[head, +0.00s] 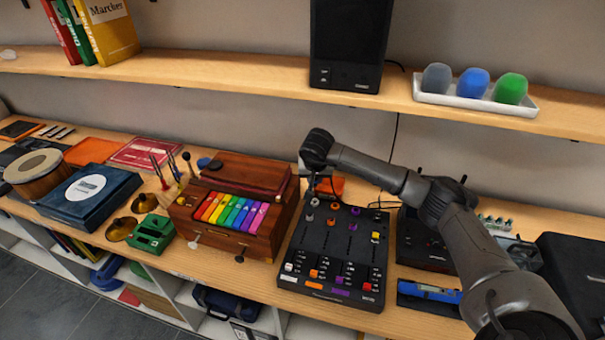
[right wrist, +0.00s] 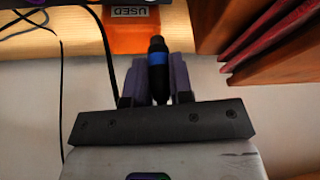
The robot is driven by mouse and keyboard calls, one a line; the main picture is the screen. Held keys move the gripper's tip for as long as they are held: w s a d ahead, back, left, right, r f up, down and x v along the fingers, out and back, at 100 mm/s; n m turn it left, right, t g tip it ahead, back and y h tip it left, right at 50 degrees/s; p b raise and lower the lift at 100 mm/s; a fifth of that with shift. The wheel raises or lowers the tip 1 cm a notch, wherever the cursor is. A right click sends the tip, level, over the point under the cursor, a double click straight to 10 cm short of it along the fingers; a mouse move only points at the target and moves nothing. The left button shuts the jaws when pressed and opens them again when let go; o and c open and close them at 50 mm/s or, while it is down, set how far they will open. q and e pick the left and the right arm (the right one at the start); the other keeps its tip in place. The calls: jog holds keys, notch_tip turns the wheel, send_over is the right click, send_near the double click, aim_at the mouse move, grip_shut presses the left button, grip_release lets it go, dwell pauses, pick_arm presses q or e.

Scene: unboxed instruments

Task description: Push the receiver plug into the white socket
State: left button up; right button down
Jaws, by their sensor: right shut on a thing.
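My right gripper (head: 313,188) hangs over the back left corner of the black mixer (head: 325,248). In the right wrist view its two purple-grey fingers (right wrist: 157,78) are shut on a black plug with a blue band (right wrist: 157,62). The plug points away from the wrist. In the head view the plug is too small and covered to make out. A pale ring, probably the white socket (head: 313,202), shows at the mixer's back left, just below the gripper. I cannot tell whether the plug touches anything. My left gripper is not in view.
An orange tray labelled USED (right wrist: 142,38) lies behind the mixer. A black cable (right wrist: 108,50) runs beside the gripper. A black device (head: 425,250) stands right of the mixer.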

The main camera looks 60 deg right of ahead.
jog(key=shift+s+f+b, duration=0.2)
jog(key=shift+f+b, duration=0.35)
jog(key=shift+f, duration=0.25)
jog(key=shift+f+b, duration=1.6)
jog(key=shift+f, duration=0.35)
jog(key=shift+r, duration=0.1)
jog(key=shift+p, duration=0.45)
jog(key=shift+f, duration=0.45)
dwell(0.6)
